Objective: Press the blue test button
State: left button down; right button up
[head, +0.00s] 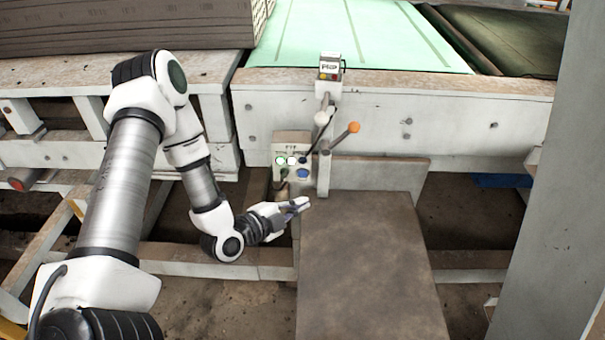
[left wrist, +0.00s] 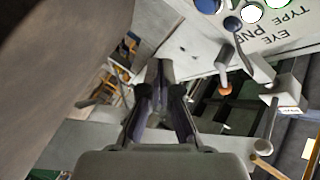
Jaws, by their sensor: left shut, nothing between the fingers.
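The blue test button (head: 303,173) sits at the lower right of a small light-grey control panel (head: 279,140). In the left wrist view a blue button (left wrist: 207,5) shows at the top edge, partly cut off, on the panel face. My left gripper (head: 302,203) is shut and empty, just below the panel and the button, apart from the button in the picture. Its dark fingers (left wrist: 161,85) show in the middle of the left wrist view. My right gripper is not in view.
Two lit lamps (head: 286,160) sit on the panel. A brown plate (head: 370,265) lies right of the gripper, and a green belt (head: 350,35) lies behind.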

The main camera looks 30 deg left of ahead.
pick_arm(q)
jog(key=w+a, duration=0.3)
jog(key=w, duration=0.3)
jog(key=shift+a, duration=0.3)
dwell(1.1)
jog(key=shift+w+a, duration=0.2)
jog(key=shift+w, duration=0.1)
jog(key=shift+w+a, duration=0.2)
jog(key=shift+w, duration=0.1)
dwell(0.6)
jog(key=shift+s+d, duration=0.1)
jog(key=shift+s+d+p, duration=0.35)
jog(key=shift+s+p, duration=0.05)
jog(key=shift+s, duration=0.2)
jog(key=shift+s+d, duration=0.45)
jog(key=shift+s, duration=0.25)
jog(key=shift+s+d, duration=0.4)
jog(key=shift+s, duration=0.3)
jog(key=shift+s+d, duration=0.45)
jog(key=shift+s, duration=0.25)
